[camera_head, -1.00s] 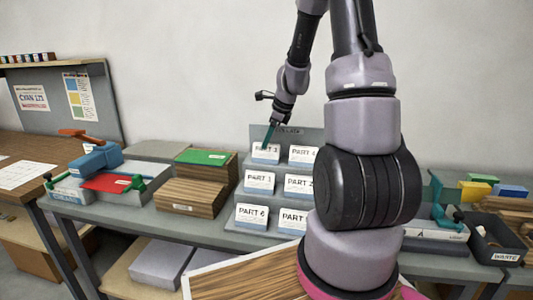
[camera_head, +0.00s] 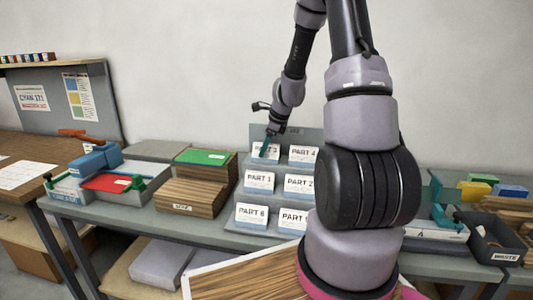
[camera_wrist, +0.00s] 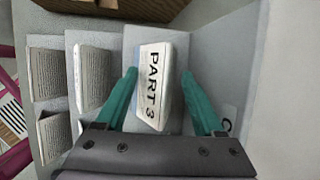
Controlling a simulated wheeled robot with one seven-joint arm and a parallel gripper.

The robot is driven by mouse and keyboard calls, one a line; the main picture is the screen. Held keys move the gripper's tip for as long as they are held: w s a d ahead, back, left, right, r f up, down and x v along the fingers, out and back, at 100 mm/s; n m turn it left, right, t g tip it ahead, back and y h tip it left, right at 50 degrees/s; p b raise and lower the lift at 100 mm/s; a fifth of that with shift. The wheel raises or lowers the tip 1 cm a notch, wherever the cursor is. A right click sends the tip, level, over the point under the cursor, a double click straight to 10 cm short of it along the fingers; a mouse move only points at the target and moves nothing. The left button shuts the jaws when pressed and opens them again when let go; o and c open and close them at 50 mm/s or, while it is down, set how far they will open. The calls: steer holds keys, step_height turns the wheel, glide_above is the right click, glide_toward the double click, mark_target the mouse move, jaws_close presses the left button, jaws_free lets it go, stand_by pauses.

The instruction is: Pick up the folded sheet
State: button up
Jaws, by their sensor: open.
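Several folded sheets with printed part labels stand on a grey stepped rack (camera_head: 253,210). The one marked PART 3 (camera_head: 268,152) is in the top row at the left. My gripper (camera_head: 264,152) is at this sheet, its teal fingers partly in front of it in the head view. In the wrist view my gripper (camera_wrist: 160,80) is open, with one finger on each side of the PART 3 sheet (camera_wrist: 153,85). Gaps show between the fingers and the sheet, and its label faces the camera. The task does not name which folded sheet is meant.
Folded sheets PART 4 (camera_head: 303,155) and PART 1 (camera_head: 259,181) stand close to PART 3. A wooden stepped block with a green top (camera_head: 203,157) is to the left. A dark WASTE tray (camera_head: 492,246) is at the right.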

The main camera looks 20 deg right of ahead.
jaws_close()
stand_by(0.3)
